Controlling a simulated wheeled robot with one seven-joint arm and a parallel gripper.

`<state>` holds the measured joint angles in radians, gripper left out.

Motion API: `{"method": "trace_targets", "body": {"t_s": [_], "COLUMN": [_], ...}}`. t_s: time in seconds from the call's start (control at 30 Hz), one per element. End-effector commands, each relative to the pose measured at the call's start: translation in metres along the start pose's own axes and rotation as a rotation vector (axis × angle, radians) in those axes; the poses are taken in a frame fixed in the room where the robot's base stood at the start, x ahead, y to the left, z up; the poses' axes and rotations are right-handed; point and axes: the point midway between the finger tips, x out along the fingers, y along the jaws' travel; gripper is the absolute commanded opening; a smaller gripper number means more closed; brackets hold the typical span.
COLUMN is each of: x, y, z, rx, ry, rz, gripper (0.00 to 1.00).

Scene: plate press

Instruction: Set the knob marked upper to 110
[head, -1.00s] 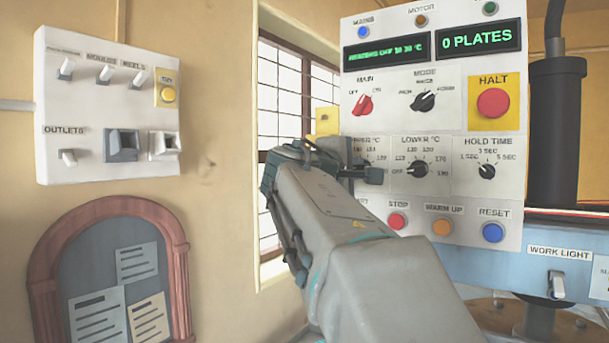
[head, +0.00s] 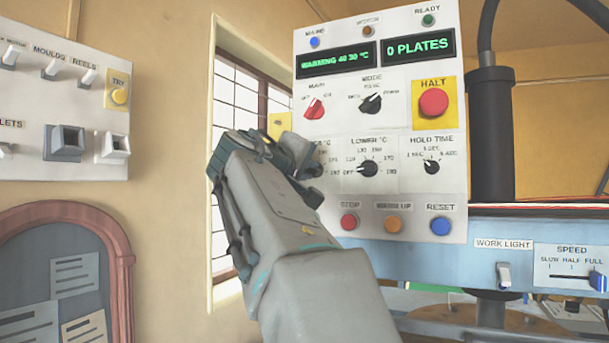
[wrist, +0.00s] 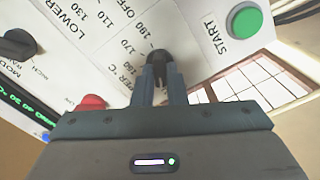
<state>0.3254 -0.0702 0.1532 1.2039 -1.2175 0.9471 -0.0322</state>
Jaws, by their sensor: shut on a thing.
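My gripper (head: 308,172) is at the left edge of the white control panel (head: 450,190), at the spot of the upper temperature knob. In the wrist view my gripper (wrist: 158,84) is shut on the dark upper knob (wrist: 158,58), with a finger on each side. The fingers hide much of the knob, and I cannot tell which number its pointer is at. Printed marks OFF, 190, 170 and others show beside it, partly cut by the fingers. In the head view my gripper covers most of the upper dial.
The lower knob (head: 369,168) is just right of my gripper. The red main knob (head: 315,108) and mode knob (head: 372,103) are above it. The green start button (wrist: 245,22) is close by. The display (head: 335,61) reads WARMING 40 30 °C. A window (head: 245,110) is to the left.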

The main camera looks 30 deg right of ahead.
Motion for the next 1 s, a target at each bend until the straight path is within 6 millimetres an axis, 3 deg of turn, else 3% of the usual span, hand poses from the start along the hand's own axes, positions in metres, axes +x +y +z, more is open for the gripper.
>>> {"method": "trace_targets", "body": {"t_s": [0.43, 0.47, 0.5, 0.53, 0.83, 1.0], "x": [0.0, 0.0, 0.0, 0.0, -0.002, -0.021], "y": [-0.001, -0.001, -0.001, -0.001, 0.0, -0.001], "z": [0.0, 0.0, 0.0, 0.0, 0.0, 0.0], "rx": [0.009, 0.009, 0.009, 0.009, 0.009, 0.009], "ry": [-0.002, -0.002, -0.002, -0.002, -0.001, 0.002], "rz": [-0.002, -0.001, -0.001, -0.001, 0.0, 0.0], "gripper": [0.0, 0.2, 0.31, 0.34, 0.34, 0.34]}}
